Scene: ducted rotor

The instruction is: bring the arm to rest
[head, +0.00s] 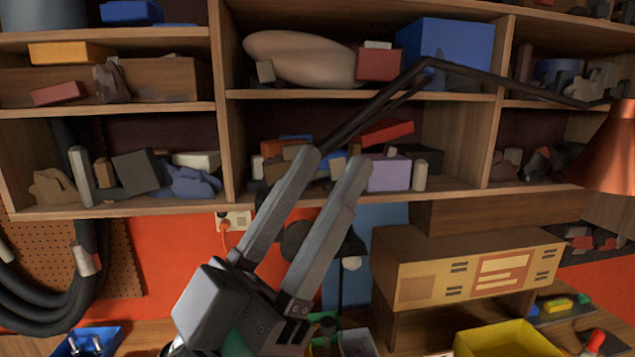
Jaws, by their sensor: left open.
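My left gripper (330,165) is large in the middle of the head view and points up and to the right. Its two grey fingers are apart, with nothing between them. It is raised in front of the shelves, above the bench, and touches nothing that I can see. Most of the left arm is out of view below the frame. My right gripper does not show. No ducted rotor can be made out.
Wooden shelves (115,209) full of mixed items span the back. A copper lamp (608,150) hangs at the right on a dark arm. A cardboard box (465,262), a yellow bin (505,340) and a blue tray (88,342) stand lower down. Black hoses (55,310) hang at the left.

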